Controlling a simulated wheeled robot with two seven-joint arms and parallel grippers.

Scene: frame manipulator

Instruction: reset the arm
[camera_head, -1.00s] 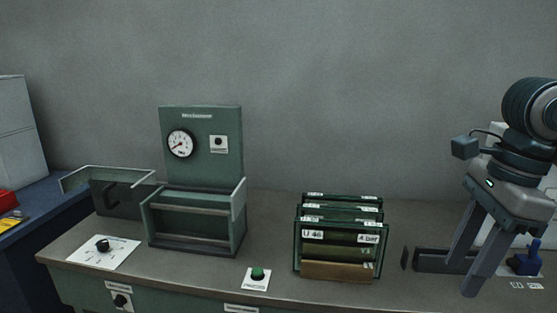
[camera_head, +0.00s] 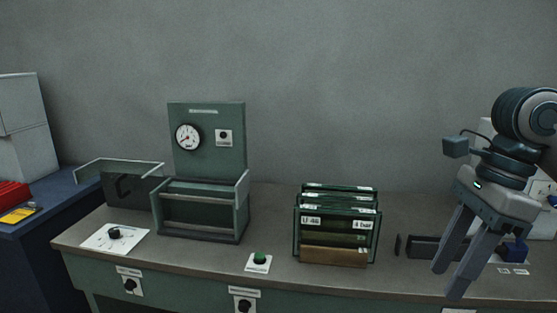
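My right gripper (camera_head: 454,266) hangs at the right side of the view, above the bench's right part. Its two fingers point down and are spread apart, with nothing between them. The fingers partly hide a dark block (camera_head: 424,246) on the bench and a blue object (camera_head: 515,250) shows just right of them. My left arm and gripper are not in view.
A green press-like device with a gauge (camera_head: 188,137) stands at the bench's left-middle. A rack of green-framed plates (camera_head: 337,228) stands mid-bench. A green button (camera_head: 260,258) and a dial plate (camera_head: 114,237) lie near the front edge. A blue table (camera_head: 60,200) is at left.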

